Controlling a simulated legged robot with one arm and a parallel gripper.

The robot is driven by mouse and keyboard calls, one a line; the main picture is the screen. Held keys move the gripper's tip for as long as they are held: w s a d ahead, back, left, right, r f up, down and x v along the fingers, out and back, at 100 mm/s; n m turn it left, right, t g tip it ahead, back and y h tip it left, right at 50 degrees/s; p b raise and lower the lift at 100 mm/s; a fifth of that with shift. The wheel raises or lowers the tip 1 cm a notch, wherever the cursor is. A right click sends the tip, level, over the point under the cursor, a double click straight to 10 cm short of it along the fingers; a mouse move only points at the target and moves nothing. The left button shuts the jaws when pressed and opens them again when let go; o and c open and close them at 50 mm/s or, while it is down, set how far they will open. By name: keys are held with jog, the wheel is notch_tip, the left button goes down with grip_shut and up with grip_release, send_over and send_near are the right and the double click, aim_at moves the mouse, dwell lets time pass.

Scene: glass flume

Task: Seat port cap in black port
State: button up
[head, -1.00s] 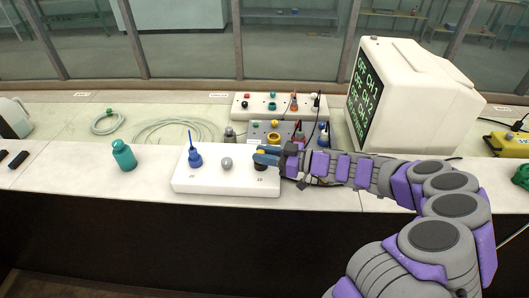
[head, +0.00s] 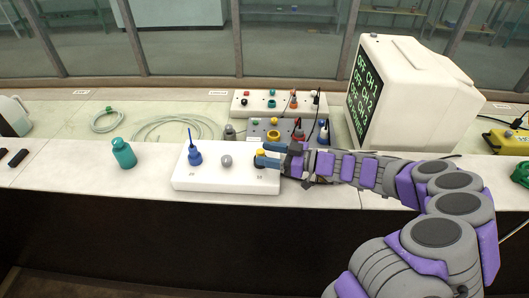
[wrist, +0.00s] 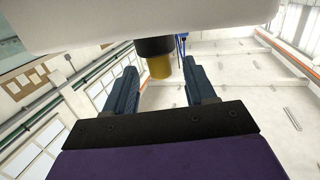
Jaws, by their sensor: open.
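The yellow port cap (head: 261,153) stands at the black port (head: 260,163) at the right end of the white block (head: 215,182). In the wrist view the yellow cap (wrist: 160,68) sticks straight out of the black collar (wrist: 154,47), with no gap visible between them. How deep it sits inside is hidden. My gripper (head: 268,156) is open beside the cap, reaching in from the right. In the wrist view its two blue fingers (wrist: 160,88) are spread to either side of the cap, with clear space between each finger and the cap.
The white block also carries a blue port with a thin stem (head: 195,157) and a grey knob (head: 226,161). A teal bottle (head: 124,154) stands to the left. A grey connector box (head: 257,131) is just behind my gripper, and a monitor (head: 415,100) stands behind my arm.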

jog(key=p+v, duration=0.2)
jog(key=v, duration=1.4)
jog(key=s+a+r+m+g+h, duration=0.1)
jog(key=s+a+r+g+h, duration=0.25)
jog(key=s+a, duration=0.45)
jog(key=s+a+r+m+g+h, duration=0.1)
jog(key=s+a+r+g+h, duration=0.3)
jog(key=s, duration=0.5)
jog(key=s+d+f+m+h, duration=0.1)
jog(key=s+d+m+h, duration=0.3)
jog(key=s, duration=0.4)
jog(key=s+d+f+m+h, duration=0.2)
jog(key=s+d+m+h, duration=0.2)
jog(key=s+d+m, duration=0.2)
jog(key=s+m, duration=0.2)
jog(key=s, duration=0.1)
jog(key=shift+s+d+f+m+t+h, duration=0.15)
jog(key=shift+d+f+m+t+h, duration=0.05)
jog(key=shift+d+m+t+h, duration=0.15)
jog(key=shift+c, duration=0.5)
